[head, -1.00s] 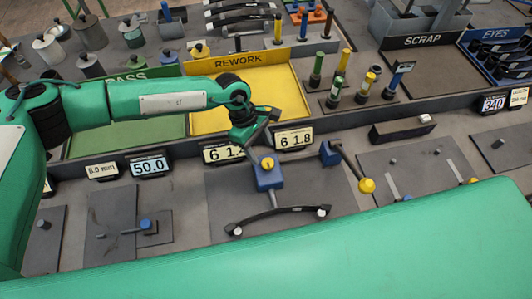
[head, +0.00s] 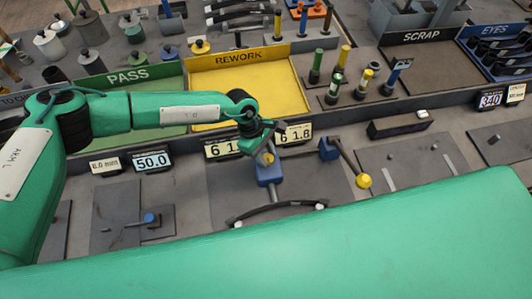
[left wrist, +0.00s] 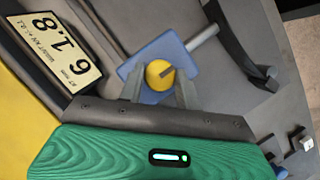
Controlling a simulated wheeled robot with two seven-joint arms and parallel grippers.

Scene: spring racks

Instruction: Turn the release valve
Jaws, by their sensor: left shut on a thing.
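The release valve appears as a round yellow knob (head: 268,159) with a dark slot mark, on a blue block (head: 270,176) in the middle of a dark plate. In the left wrist view the knob (left wrist: 160,72) sits between the two grey fingers, with the blue block (left wrist: 150,50) behind it. My left gripper (head: 264,149) is at the knob from above and behind in the head view. Its fingers (left wrist: 160,88) are shut on the knob, one on each side. The exact finger contact is small and partly hidden. My right gripper is not in view.
A lever with a yellow ball end (head: 363,181) stands right of the valve. A curved black bar (head: 275,211) lies in front. My green body covers the front.

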